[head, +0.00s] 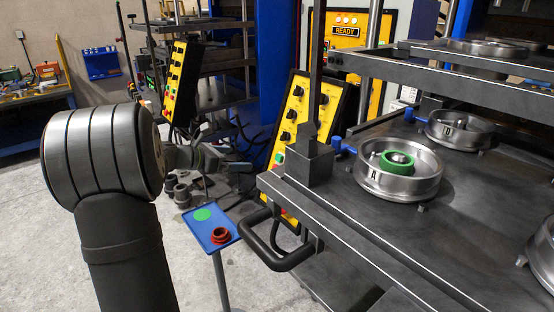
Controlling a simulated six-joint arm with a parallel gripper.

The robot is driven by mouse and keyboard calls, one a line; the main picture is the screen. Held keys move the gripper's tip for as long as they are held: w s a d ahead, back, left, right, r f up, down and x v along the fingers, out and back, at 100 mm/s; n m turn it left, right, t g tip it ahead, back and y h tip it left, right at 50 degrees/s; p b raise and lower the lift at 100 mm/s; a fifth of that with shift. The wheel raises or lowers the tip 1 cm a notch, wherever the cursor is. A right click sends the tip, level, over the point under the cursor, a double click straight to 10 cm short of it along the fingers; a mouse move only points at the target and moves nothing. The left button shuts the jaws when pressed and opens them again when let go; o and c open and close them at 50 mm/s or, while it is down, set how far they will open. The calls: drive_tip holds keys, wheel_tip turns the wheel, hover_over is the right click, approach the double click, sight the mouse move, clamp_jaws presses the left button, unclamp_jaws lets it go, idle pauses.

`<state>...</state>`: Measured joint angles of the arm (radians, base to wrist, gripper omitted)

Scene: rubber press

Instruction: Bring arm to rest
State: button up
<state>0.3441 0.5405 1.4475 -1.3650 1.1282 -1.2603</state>
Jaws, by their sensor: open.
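My arm rises at the left of the head view, with its large dark joint in front. My gripper (240,168) is partly visible to the right of that joint, small and dark against the cluttered floor behind. It is open, and I see nothing held between its fingers. It is in the air, above and beyond the small blue stand (222,240) and left of the press table (400,250), apart from both.
The blue stand bears a green disc (203,215) and a red ring (220,235). Mould A (420,190), with a green ring (388,163) in it, and mould D (480,133) sit on the press table. A black handle (280,258) juts from the table. A yellow control panel (295,110) stands behind.

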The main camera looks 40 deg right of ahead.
drive_tip(key=v, duration=0.8)
drive_tip(key=shift+a, duration=0.2)
